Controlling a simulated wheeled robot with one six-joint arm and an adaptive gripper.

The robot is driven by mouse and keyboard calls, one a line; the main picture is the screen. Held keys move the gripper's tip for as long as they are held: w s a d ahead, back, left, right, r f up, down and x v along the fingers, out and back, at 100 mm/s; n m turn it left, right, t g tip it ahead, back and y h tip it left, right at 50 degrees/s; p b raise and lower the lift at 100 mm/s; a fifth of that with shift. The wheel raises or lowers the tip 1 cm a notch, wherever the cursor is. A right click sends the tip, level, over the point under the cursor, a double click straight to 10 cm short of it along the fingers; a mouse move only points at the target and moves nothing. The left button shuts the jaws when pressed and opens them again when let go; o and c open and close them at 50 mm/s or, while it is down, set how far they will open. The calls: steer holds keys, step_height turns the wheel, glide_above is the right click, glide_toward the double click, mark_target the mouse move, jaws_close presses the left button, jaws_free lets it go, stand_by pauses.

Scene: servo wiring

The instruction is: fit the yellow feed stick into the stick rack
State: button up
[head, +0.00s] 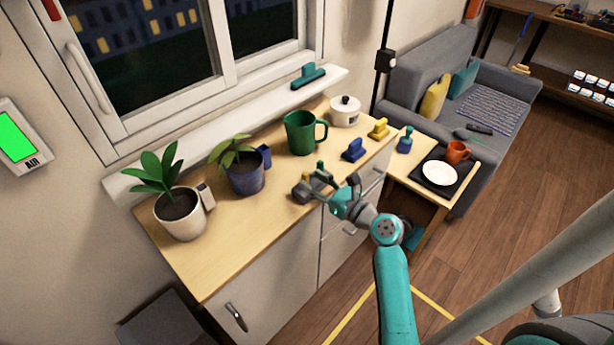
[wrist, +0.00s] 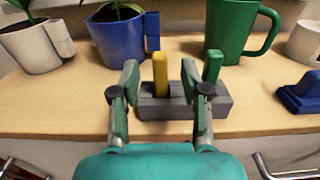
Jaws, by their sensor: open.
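The yellow feed stick (wrist: 160,75) stands upright at the left part of the grey stick rack (wrist: 152,112) in the wrist view, and its lower end meets the rack's top. How deep it sits is hidden. A green stick (wrist: 213,66) stands upright at the rack's right part. My gripper (wrist: 160,82) is open, with one finger on each side of the yellow stick and visible gaps between. In the head view the rack (head: 301,193) is on the counter near its front edge, with my gripper (head: 328,188) at it.
Two potted plants (head: 181,216) (head: 246,178) stand left of the rack on the wooden counter (head: 215,255). A green mug (head: 300,133) is behind it. A blue block-like item (head: 354,151), a yellow one (head: 379,129) and a white pot (head: 345,111) are right of it.

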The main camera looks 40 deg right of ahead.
steer(key=s, duration=0.8)
steer(key=shift+d, duration=0.15)
steer(key=s+a+f+n+g+h, duration=0.2)
steer(key=s+a+f+n, duration=0.4)
steer(key=a+n, duration=0.15)
steer(key=s+a+f+n+g+h, duration=0.1)
steer(key=s+a+f+n+g, duration=0.2)
steer(key=s+a+f+n, duration=0.45)
steer(key=s+a+r+n+t+y, duration=0.1)
steer(key=s+a+r+n, duration=0.3)
steer(key=n, duration=0.6)
steer(key=s+a+r+n+y, duration=0.1)
steer(key=s+a+r+n, duration=0.4)
steer(key=s+n, duration=0.5)
step_height(320, 180, up, 3)
steer(key=shift+s+f+n+t, duration=0.1)
steer(key=shift+s+n+t, duration=0.2)
steer(key=shift+t, duration=0.1)
